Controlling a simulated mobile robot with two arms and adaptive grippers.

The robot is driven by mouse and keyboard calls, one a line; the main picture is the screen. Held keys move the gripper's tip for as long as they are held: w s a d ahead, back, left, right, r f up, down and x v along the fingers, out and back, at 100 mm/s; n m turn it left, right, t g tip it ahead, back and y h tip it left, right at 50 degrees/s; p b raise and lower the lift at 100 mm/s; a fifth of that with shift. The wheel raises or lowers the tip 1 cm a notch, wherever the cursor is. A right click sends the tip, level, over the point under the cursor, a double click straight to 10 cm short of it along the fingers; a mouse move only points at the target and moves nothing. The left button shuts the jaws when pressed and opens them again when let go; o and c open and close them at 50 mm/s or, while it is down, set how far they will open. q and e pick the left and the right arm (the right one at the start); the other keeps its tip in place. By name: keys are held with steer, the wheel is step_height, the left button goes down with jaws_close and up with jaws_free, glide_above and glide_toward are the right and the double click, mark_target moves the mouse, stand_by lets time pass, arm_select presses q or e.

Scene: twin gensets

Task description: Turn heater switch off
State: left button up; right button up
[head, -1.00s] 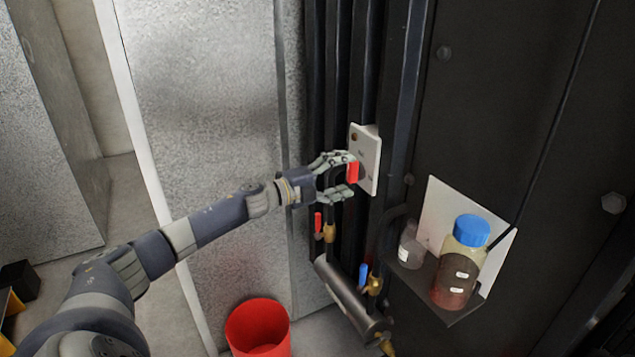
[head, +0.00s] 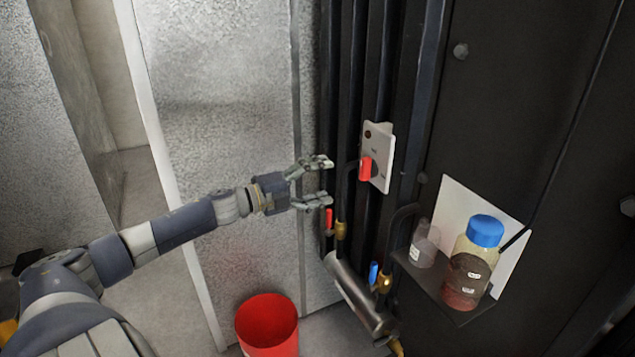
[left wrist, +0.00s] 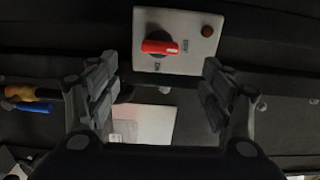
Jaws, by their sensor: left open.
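The heater switch is a red knob (head: 366,168) on a pale plate (head: 381,150) fixed to the dark pipes, right of centre in the head view. In the left wrist view the red knob (left wrist: 160,47) sits on the plate (left wrist: 190,22), above and between my fingers, with a dark round lamp (left wrist: 207,31) on the same plate. Small labels beside the knob are too small to read. My left gripper (head: 329,181) is open and empty, left of the knob and apart from it. It also shows in the left wrist view (left wrist: 160,85). My right gripper is not in view.
Below the switch are a metal cylinder (head: 353,296), a red valve handle (head: 328,219) and a blue valve handle (head: 373,273). A shelf at right holds a blue-capped bottle (head: 470,265) and a small clear bottle (head: 424,245). A red bucket (head: 267,325) stands on the floor.

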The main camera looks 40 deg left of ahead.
arm_select(q)
steer(key=shift+s+a, duration=0.1)
steer(key=shift+s, duration=0.25)
stand_by(0.5)
